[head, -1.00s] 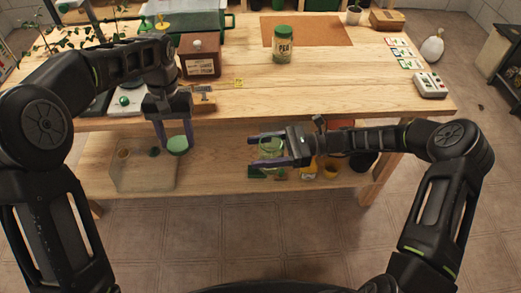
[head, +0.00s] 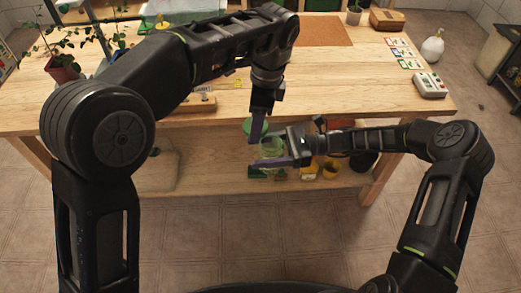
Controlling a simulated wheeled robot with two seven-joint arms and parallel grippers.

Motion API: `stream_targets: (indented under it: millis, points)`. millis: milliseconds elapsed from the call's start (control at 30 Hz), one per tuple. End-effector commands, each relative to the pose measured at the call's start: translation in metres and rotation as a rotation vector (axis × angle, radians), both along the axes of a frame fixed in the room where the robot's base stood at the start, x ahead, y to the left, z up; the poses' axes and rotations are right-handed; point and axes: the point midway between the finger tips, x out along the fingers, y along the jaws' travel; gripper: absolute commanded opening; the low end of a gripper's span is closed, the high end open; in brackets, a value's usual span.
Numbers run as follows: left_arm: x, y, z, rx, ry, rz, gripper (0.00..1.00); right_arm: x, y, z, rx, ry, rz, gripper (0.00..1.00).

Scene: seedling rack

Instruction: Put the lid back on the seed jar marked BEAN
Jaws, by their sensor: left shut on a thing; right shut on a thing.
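A clear greenish open jar (head: 271,149) is held between the fingers of my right gripper (head: 262,152), in front of the table's front edge. No label can be read on it from here. My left gripper (head: 256,130) points down just above and beside the jar. It is shut on a green lid (head: 247,126), which is partly hidden behind its finger. The lid appears at or just above the jar's mouth; I cannot tell whether they touch.
The wooden table (head: 350,95) has clear room at its right front. Seed packets (head: 404,52) and a white device (head: 429,85) lie at the right. My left arm hides the PEA jar.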

Motion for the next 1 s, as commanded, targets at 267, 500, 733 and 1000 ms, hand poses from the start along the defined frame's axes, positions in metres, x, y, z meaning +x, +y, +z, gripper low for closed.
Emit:
stream_targets:
  millis: [267, 500, 733, 1000]
  points:
    - [-0.008, -0.03, 0.016, -0.001, -0.001, -0.679, 0.17, 0.0, 0.0, 0.001, 0.001, -0.001, 0.0, 0.0]
    - [-0.006, -0.035, 0.021, -0.001, 0.0, -1.234, 0.17, 0.0, 0.0, 0.001, 0.001, -0.001, 0.0, 0.0]
    - [-0.004, -0.034, 0.022, -0.002, 0.001, -1.547, 0.17, 0.0, 0.0, 0.001, 0.001, -0.001, 0.0, 0.0]
    - [-0.004, -0.035, 0.021, -0.001, 0.002, -1.61, 0.17, 0.0, 0.0, 0.001, 0.001, -0.001, 0.0, 0.0]
